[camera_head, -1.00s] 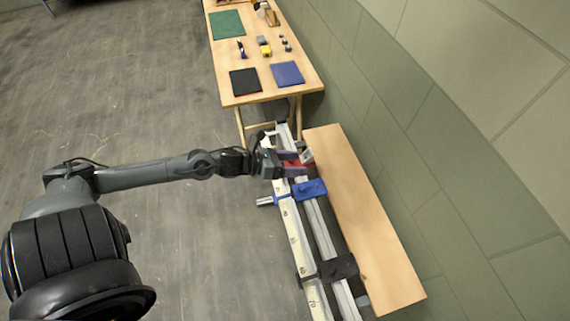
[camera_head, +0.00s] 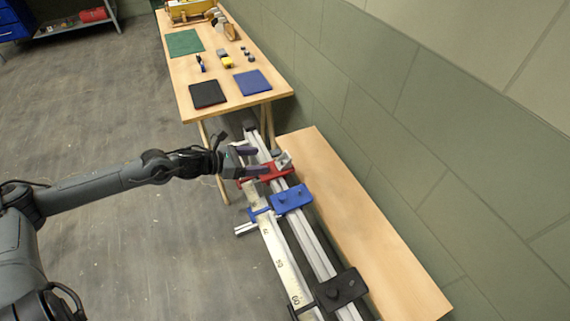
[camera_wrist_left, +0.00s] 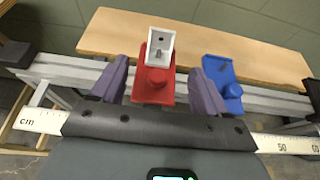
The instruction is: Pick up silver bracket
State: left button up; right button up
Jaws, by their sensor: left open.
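The silver bracket (camera_wrist_left: 160,44) is a small L-shaped piece standing on a red carriage (camera_wrist_left: 154,86) on the rail. In the head view the bracket (camera_head: 284,159) shows small at the red carriage's far right end. My left gripper (camera_wrist_left: 158,78) is open. Its two purple-grey fingers stand on either side of the red carriage, and the bracket lies beyond the fingertips, between their lines. In the head view the left gripper (camera_head: 252,160) reaches over the rail from the left. I cannot tell the exact gap to the bracket. My right gripper is not in view.
A blue carriage (camera_head: 291,199) sits close beside the red one, and a black carriage (camera_head: 341,288) is nearer along the rail. A ruler (camera_head: 282,262) runs along the rail. A bare wooden board (camera_head: 360,225) lies to the right. A table (camera_head: 226,93) with mats stands beyond.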

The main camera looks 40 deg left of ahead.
aim_at(287, 158)
pick_arm(q)
jog(key=shift+b+x, duration=0.45)
jog(key=shift+x, duration=0.35)
jog(key=shift+b+x, duration=0.4)
jog(key=shift+x, duration=0.9)
jog(key=shift+d, duration=0.1)
jog(key=shift+w+d+f, duration=0.1)
jog(key=shift+w+f, duration=0.1)
jog(key=shift+w, duration=0.15)
jog(key=shift+b+x, duration=0.75)
jog(key=shift+x, duration=1.4)
jog(key=c, duration=1.1)
